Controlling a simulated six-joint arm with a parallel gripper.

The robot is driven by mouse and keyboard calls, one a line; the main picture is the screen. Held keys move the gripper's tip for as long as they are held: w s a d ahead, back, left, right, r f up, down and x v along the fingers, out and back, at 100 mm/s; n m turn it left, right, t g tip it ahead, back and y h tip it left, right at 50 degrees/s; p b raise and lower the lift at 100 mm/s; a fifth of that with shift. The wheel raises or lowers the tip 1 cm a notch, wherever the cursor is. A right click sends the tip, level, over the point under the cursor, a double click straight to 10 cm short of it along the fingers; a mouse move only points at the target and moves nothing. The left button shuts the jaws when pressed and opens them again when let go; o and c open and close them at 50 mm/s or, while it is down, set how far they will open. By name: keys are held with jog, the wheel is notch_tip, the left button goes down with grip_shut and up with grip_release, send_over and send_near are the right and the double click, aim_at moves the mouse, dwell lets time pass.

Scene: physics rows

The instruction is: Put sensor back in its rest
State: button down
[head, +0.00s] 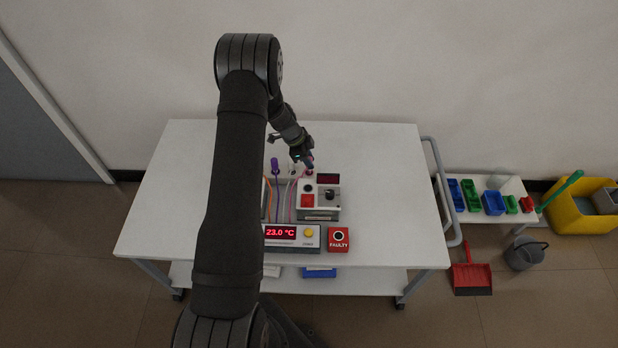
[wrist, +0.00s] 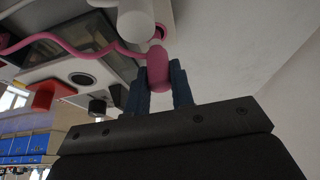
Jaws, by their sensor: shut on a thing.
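My gripper (wrist: 160,88) is shut on a pink, rounded sensor handle (wrist: 158,68), which sits between its two dark blue fingers. A pink cable (wrist: 75,44) runs from the left to the handle. A white cylinder (wrist: 136,28) stands just beside the handle, and a pink-rimmed hole (wrist: 158,33) shows past it. In the head view my gripper (head: 308,161) is over the back edge of a white control box (head: 318,213). The held handle is mostly hidden there, and I cannot tell whether its tip is in a hole.
A purple-handled probe (head: 275,165) stands left of the control box. In front are a red display reading 23.0 °C (head: 281,232) and a red FAULTY box (head: 339,239). The white table (head: 385,180) is clear to the right. My arm covers part of its left side.

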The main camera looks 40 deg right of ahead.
jog(key=shift+f, duration=0.55)
jog(key=c, duration=0.8)
grip_release()
jog(key=shift+o, duration=0.2)
jog(key=shift+r, duration=3.25)
jog(key=shift+f, duration=3.15)
